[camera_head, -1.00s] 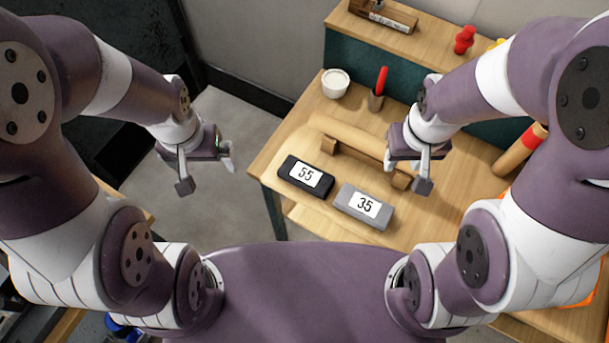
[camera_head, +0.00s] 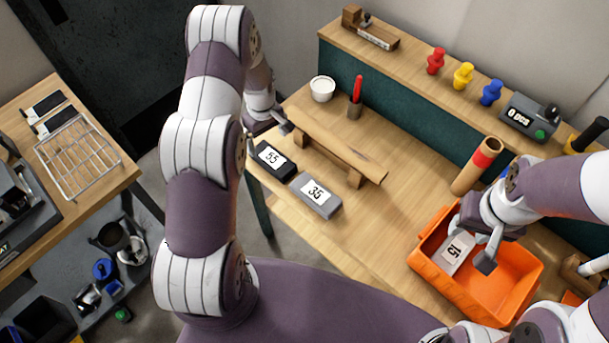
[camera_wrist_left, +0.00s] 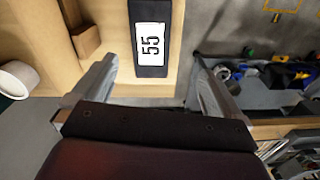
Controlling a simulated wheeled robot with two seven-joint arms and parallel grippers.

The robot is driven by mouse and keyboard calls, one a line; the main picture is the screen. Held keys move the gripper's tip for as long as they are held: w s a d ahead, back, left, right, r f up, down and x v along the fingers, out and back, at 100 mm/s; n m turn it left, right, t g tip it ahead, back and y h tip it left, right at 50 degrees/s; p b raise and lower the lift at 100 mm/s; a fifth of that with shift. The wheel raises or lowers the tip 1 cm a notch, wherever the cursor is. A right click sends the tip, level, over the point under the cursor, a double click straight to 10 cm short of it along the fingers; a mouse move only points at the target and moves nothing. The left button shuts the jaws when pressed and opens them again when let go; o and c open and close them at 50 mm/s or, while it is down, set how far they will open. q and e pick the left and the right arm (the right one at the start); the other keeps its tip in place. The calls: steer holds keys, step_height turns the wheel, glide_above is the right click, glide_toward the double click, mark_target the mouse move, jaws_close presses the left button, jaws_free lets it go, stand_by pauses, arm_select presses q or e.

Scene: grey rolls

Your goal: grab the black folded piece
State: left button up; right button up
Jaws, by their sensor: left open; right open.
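The black folded piece (camera_head: 272,160), with a white "55" label, lies on the wooden table beside the grey "35" piece (camera_head: 315,195). My left gripper (camera_head: 268,126) is open and empty, just behind and above the black piece at the table's left edge. In the left wrist view the black piece (camera_wrist_left: 151,70) shows ahead, between the lines of the two open fingers (camera_wrist_left: 155,72); it is not gripped. My right gripper (camera_head: 480,238) is open over the orange crate (camera_head: 500,303), close to a pale "15" piece (camera_head: 457,250); I see no grip on it.
A wooden rest (camera_head: 340,150) stands right behind the two labelled pieces. A white cup (camera_head: 322,89) and a red tool in a holder (camera_head: 356,95) stand further back. A cardboard tube (camera_head: 475,165) stands by the crate. The table's middle is clear.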

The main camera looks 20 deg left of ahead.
arm_select(q)
steer(key=d+n, duration=0.1)
steer(key=n+p, duration=0.1)
steer(key=p, duration=0.1)
glide_above(272, 158)
steer(key=f, duration=0.6)
steer(key=shift+s+f, duration=0.25)
steer(key=shift+d+f+p, duration=0.15)
steer(key=shift+f+p, duration=0.15)
steer(key=shift+p, duration=0.05)
steer(key=f, duration=0.1)
steer(key=f+p, duration=0.1)
steer(key=f, duration=0.1)
steer(key=f+p, duration=0.1)
steer(key=f, duration=0.1)
steer(key=shift+w+a+f, duration=0.1)
steer(key=shift+w+a, duration=0.2)
steer(key=shift+f, duration=0.1)
steer(key=shift+d, duration=0.2)
steer(key=shift+c, duration=0.7)
steer(key=c, duration=0.9)
arm_select(e)
step_height(272, 158, up, 5)
steer(key=shift+a+f, duration=0.15)
